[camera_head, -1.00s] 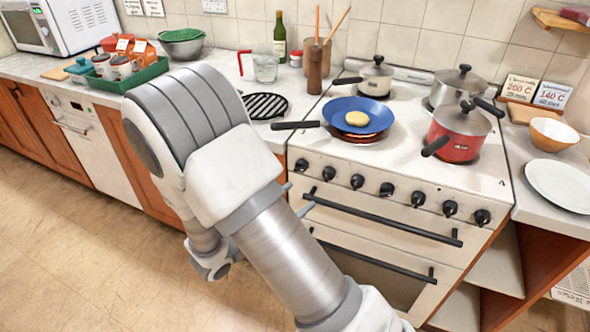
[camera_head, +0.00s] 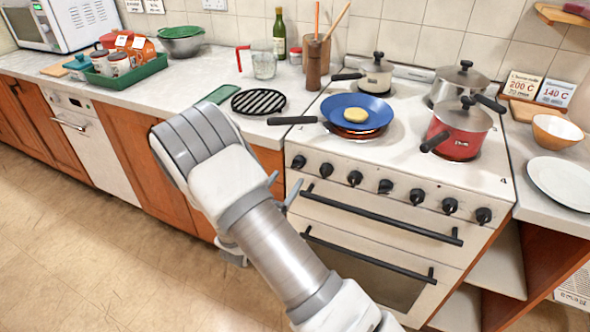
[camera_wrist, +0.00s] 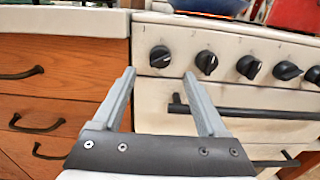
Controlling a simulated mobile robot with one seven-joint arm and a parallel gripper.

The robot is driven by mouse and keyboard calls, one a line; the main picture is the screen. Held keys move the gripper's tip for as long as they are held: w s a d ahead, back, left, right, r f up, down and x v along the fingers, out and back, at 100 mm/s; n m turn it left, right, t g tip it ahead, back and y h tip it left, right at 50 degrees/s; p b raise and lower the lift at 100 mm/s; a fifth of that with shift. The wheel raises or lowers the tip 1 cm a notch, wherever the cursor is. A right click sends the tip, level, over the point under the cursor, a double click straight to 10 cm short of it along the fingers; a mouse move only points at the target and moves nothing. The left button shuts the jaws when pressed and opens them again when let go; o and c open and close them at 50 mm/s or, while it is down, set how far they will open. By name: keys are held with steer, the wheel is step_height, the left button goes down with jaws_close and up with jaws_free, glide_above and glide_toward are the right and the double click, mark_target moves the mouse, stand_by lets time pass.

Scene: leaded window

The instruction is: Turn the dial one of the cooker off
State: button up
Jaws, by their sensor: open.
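The cooker (camera_head: 400,180) is white with a row of black dials on its front. Dial one is the leftmost black dial (camera_head: 299,162), and it also shows in the wrist view (camera_wrist: 160,57) below a small "1". Its exact setting is too small to tell. My gripper (camera_wrist: 159,74) is open and empty. In the wrist view its two fingertips frame the dial from just below, one to each side, with no clear contact. In the head view my arm hides most of the gripper. A blue pan (camera_head: 342,103) with yellow food sits over a glowing orange-red ring.
A dark oven handle (camera_head: 380,213) runs below the dials, with another dial (camera_head: 327,170) close to the right of dial one. The blue pan's black handle (camera_head: 292,120) sticks out left over the worktop. A red pot (camera_head: 456,138) stands at front right. Wooden drawers (camera_wrist: 50,80) lie left.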

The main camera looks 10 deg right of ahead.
mark_target(296, 167)
steer(key=x, duration=0.6)
steer(key=shift+w+d, duration=0.15)
steer(key=shift+c, duration=0.2)
jaws_close()
